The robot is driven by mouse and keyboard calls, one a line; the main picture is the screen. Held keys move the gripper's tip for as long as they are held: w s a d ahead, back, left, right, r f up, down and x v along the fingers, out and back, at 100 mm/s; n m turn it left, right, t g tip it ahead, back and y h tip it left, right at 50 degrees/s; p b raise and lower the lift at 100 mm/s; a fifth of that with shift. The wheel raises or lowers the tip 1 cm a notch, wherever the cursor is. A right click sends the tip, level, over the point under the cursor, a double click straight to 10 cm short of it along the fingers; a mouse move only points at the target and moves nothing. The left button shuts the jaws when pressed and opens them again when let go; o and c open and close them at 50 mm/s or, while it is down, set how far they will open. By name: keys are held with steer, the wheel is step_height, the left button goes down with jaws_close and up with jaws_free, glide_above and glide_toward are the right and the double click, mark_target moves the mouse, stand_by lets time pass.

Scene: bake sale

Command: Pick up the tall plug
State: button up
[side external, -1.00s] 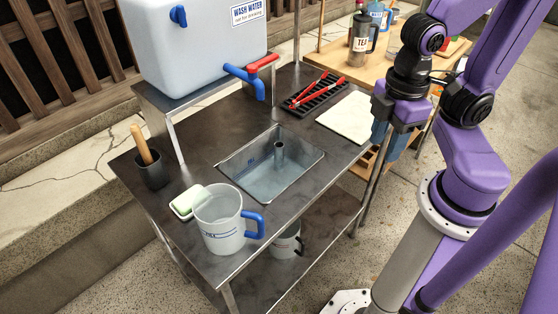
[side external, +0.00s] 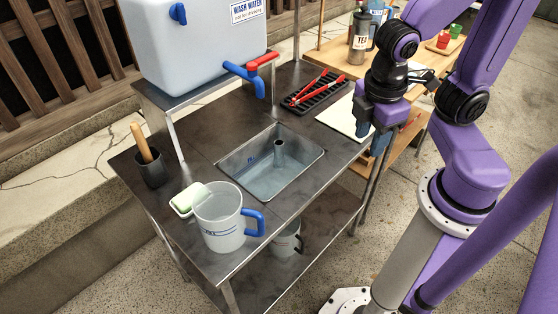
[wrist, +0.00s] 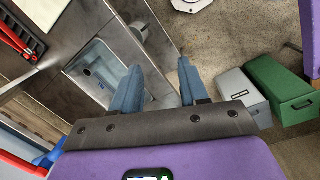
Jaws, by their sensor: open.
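The tall plug (side external: 279,150) is a grey upright tube with a dark opening at its top, standing in the sink basin (side external: 236,162), which looks to hold bluish water. My gripper (side external: 372,128) is open and empty, above the right side of the counter, to the right of the plug and apart from it. In the wrist view my gripper (wrist: 160,68) shows two blue fingers spread apart. The sink (wrist: 84,62) is left of the fingers there, and I cannot make out the plug clearly.
A clear jug (side external: 220,222) with a blue handle and a soap dish (side external: 181,207) stand left of the sink. A water tank (side external: 195,45) with a tap (side external: 246,72) stands behind.

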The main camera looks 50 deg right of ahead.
steer(key=w+a+f+n+t+h, duration=0.1)
steer(key=w+f+n+h, duration=0.1)
steer(key=w+f+h, duration=0.45)
steer(key=w+f+n+t+h, duration=0.1)
steer(key=w+f+n+t, duration=0.15)
steer(key=w, duration=0.75)
steer(key=n+t+h, duration=0.3)
steer(key=n, duration=0.3)
glide_toward(278, 147)
steer(key=x, duration=0.4)
steer(key=shift+w+d+f+n, duration=0.1)
steer(key=shift+d+f+n, duration=0.15)
steer(key=shift+x, duration=3.5)
steer(key=shift+r, duration=0.2)
jaws_close()
